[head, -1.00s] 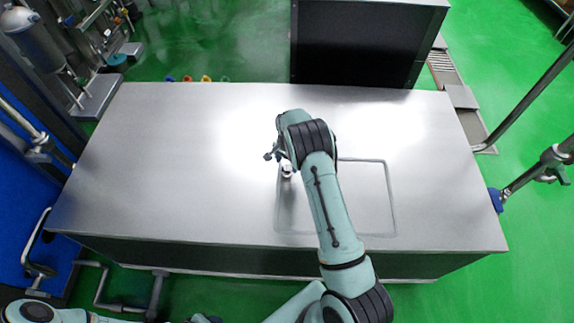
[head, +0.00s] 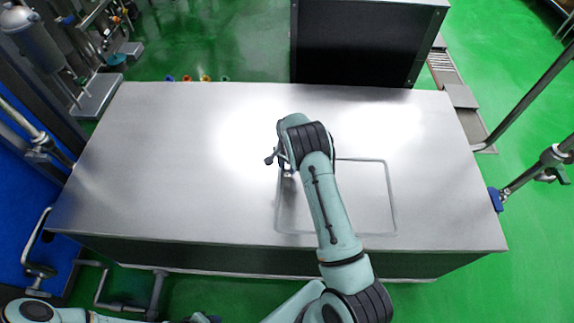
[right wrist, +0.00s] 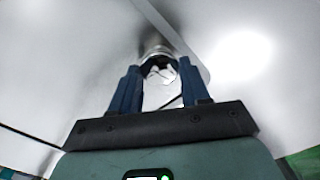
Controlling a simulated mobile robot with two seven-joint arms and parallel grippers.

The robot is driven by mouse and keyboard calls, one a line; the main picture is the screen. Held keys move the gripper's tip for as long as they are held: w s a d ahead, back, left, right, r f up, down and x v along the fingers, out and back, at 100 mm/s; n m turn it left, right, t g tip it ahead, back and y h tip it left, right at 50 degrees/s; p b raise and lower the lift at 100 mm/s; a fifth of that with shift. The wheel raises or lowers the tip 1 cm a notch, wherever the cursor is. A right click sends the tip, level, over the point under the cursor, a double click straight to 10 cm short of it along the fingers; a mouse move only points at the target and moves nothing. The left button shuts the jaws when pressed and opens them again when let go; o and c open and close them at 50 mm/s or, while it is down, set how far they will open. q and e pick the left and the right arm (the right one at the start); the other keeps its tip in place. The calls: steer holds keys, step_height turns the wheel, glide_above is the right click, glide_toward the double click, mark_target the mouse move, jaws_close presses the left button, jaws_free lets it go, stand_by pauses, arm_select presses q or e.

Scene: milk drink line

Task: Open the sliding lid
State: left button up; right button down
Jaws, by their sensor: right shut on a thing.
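The lid is a flat rectangular panel (head: 350,210) set flush in the steel counter top and marked by a thin outline. A small round shiny knob (head: 288,173) stands near its left edge, partly hidden by my right gripper (head: 285,163). In the right wrist view, the two dark blue fingers of my right gripper (right wrist: 158,75) stand on either side of the metal knob (right wrist: 160,54) and are shut on it. The lid's outline looks closed, with no gap visible. My left arm shows only at the bottom left, and its gripper is not in view.
The steel counter (head: 160,160) is bare and clear to the left of the lid. A dark box-shaped machine (head: 365,45) stands behind its far edge. Metal pipes (head: 540,170) rise beyond the right end. Small coloured items (head: 195,78) show behind the far left edge.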

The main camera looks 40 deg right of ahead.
steer(key=s+d+b, duration=0.1)
steer(key=s+d, duration=0.2)
steer(key=d, duration=0.1)
steer(key=s+d+b, duration=0.1)
steer(key=s+d, duration=0.3)
steer(key=s+d+b, duration=0.1)
steer(key=s+d, duration=0.3)
steer(key=d, duration=0.1)
steer(key=shift+f+b, duration=0.15)
steer(key=shift+b, duration=0.25)
steer(key=b, duration=0.2)
glide_above(380, 176)
steer(key=shift+s, duration=0.1)
arm_select(q)
steer(key=s+f, duration=0.6)
steer(key=f, duration=0.1)
steer(key=shift+s+f+g, duration=0.15)
steer(key=shift+f+g, duration=0.25)
arm_select(e)
steer(key=c, duration=0.5)
jaws_free()
steer(key=shift+c, duration=0.2)
steer(key=shift+r, duration=0.2)
arm_select(q)
steer(key=shift+r, duration=0.2)
arm_select(e)
step_height(380, 176, up, 13)
steer(key=shift+r, duration=0.15)
